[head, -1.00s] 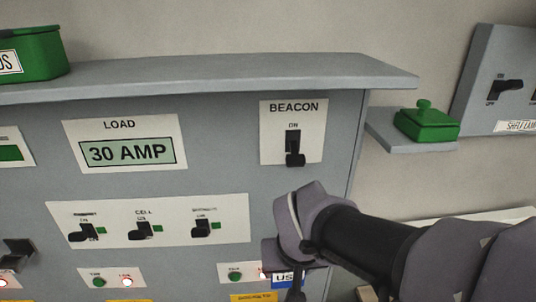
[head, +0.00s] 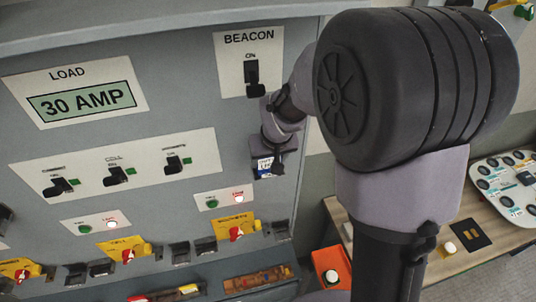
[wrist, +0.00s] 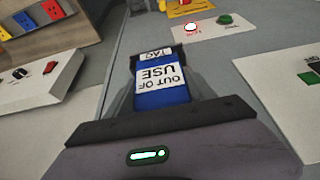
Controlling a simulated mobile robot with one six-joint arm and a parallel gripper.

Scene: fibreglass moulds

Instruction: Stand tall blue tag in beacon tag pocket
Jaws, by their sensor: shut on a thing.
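My gripper (head: 268,158) is shut on a blue tag (head: 265,167) in front of the grey panel, below the BEACON switch (head: 252,78). In the wrist view the blue tag (wrist: 162,98) lies between the jaws, its white label reading "OUT OF USE" upside down. A white strip reading "TAG" (wrist: 154,53) shows at its far end; I cannot tell whether it belongs to the tag or to something beyond. Several small dark holders sit low on the panel, one at the right (head: 281,229) below the tag. I cannot tell which is the beacon pocket.
Yellow plates with red knobs (head: 236,231) and indicator lamps (head: 212,203) stand out on the panel near the tag. A low tray (head: 258,281) lies below. At the right are an orange box with a white button (head: 331,276) and a wooden bench (head: 459,270).

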